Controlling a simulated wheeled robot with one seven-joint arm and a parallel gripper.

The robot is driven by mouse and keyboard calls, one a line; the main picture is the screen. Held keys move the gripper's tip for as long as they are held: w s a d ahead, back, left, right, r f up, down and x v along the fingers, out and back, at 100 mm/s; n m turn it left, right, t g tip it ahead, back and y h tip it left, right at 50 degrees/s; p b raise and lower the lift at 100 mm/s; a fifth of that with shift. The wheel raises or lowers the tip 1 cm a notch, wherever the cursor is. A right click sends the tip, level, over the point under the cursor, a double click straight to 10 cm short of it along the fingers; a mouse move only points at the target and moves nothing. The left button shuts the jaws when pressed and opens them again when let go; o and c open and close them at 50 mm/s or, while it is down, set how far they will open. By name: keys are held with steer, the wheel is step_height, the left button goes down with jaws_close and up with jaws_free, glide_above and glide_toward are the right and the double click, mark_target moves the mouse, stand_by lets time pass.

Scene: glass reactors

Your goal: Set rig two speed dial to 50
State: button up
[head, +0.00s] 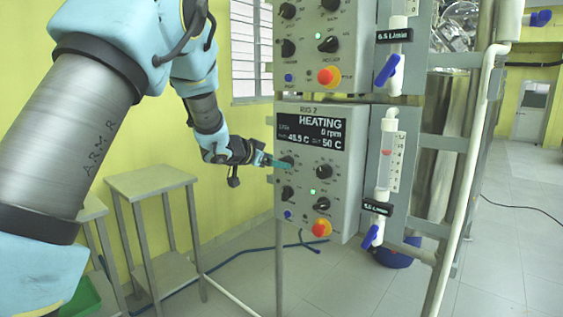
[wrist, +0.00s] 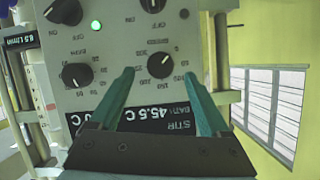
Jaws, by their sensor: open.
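The rig two panel (head: 345,190) is a grey box with a display (head: 313,130) reading HEATING, 0 rpm and a set value of 50 C. Its upper left black dial (head: 287,161) has my gripper (head: 272,162) at it. In the upside-down wrist view, my open gripper (wrist: 159,76) has one teal finger on each side of this dial (wrist: 161,65). Contact with the knob cannot be told. The dial has a white pointer line and a printed scale. The upper right dial (head: 324,171) also shows in the wrist view (wrist: 77,75).
Two lower dials, a green light (head: 312,191) and a red-yellow emergency button (head: 321,227) are below. Another rig panel (head: 345,45) is directly above. A flow tube with a blue valve (head: 373,236) stands at right. A metal stool (head: 150,182) stands left.

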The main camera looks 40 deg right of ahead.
steer(key=shift+x, duration=1.85)
steer(key=shift+c, duration=0.3)
jaws_close()
